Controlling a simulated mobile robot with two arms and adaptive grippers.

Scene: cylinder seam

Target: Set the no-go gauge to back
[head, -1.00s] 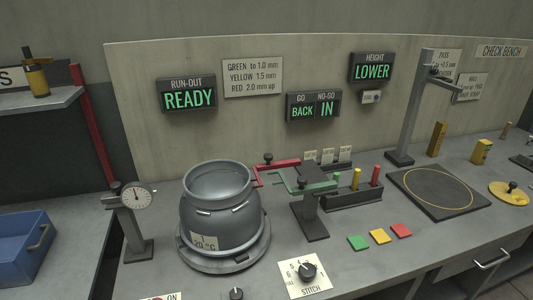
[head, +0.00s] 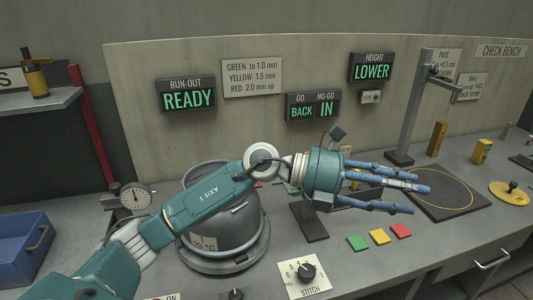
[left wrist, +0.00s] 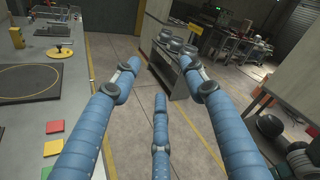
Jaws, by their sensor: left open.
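The gauge display (head: 314,107) on the back panel reads GO BACK and NO-GO IN. The red gauge and the green gauge (head: 292,188) beside the grey pot (head: 232,218) are mostly hidden behind my left arm; only small bits show. Their black stand (head: 309,222) shows below my wrist. My left gripper (head: 420,192) is open and empty, above the bench to the right of the stand, with its fingers pointing right. In the left wrist view its blue fingers (left wrist: 155,85) are spread with nothing between them. My right gripper is not in view.
A dial indicator (head: 135,197) stands left of the pot. Green (head: 358,243), yellow (head: 380,237) and red (head: 401,231) tiles lie in front of the gripper. A black plate (head: 456,207) lies to its right. The stitch dial (head: 306,273) is at the front.

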